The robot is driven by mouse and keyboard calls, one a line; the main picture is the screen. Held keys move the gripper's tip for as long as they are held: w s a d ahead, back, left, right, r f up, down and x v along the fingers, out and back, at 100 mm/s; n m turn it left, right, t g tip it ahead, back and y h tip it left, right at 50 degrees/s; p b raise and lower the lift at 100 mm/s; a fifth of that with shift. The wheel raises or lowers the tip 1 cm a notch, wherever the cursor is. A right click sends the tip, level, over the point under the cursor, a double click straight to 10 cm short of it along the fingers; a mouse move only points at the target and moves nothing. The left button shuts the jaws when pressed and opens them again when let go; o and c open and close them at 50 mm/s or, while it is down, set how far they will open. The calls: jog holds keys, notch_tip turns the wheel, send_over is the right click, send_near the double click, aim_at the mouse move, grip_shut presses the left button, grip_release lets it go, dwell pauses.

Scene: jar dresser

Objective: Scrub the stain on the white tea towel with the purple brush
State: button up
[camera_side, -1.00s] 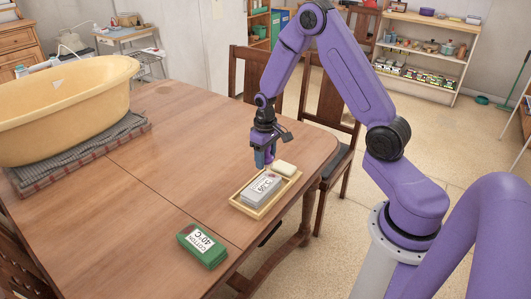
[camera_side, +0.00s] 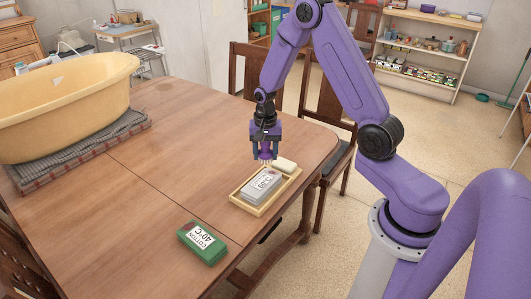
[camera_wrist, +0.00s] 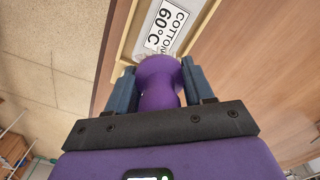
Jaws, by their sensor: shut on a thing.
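My gripper (camera_side: 265,150) is shut on the purple brush (camera_side: 265,154), above the back end of a small wooden tray (camera_side: 240,206). In the wrist view the brush (camera_wrist: 158,85) sits between the two dark blue fingers of my gripper (camera_wrist: 157,78). Its pale bristles point down and seem clear of the tray. I cannot make out a white tea towel or a stain in either view. The inside of the yellow tub (camera_side: 60,110) is mostly hidden by its wall.
The tray holds a grey box labelled 60°C (camera_side: 262,186) and a pale soap-like block (camera_side: 284,164). A green box labelled 40°C (camera_side: 202,243) lies nearer the front. The tub stands on a folded checked cloth (camera_side: 120,138) at left. The middle table (camera_side: 165,160) is clear.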

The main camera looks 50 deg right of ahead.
aim_at(274, 170)
jog(key=m, duration=0.6)
jog(key=shift+s+r+m, duration=0.1)
jog(key=shift+r+m, duration=0.1)
jog(key=shift+m, duration=0.1)
jog(key=shift+f+m, duration=0.1)
jog(key=shift+m, duration=0.2)
jog(key=shift+f, duration=3.25)
jog(key=shift+d+f, duration=0.4)
jog(key=shift+f, duration=0.1)
jog(key=shift+d+f, duration=0.15)
jog(key=shift+d, duration=1.7)
jog(key=shift+a, duration=2.15)
jog(key=shift+d, duration=2.25)
jog(key=a, duration=0.5)
jog(key=shift+d, duration=2.55)
jog(key=a, duration=0.5)
jog(key=shift+d, duration=2.3)
jog(key=shift+d+r, duration=0.15)
jog(key=shift+r, duration=0.05)
notch_tip(274, 170, up, 8)
jog(key=shift+f, duration=0.15)
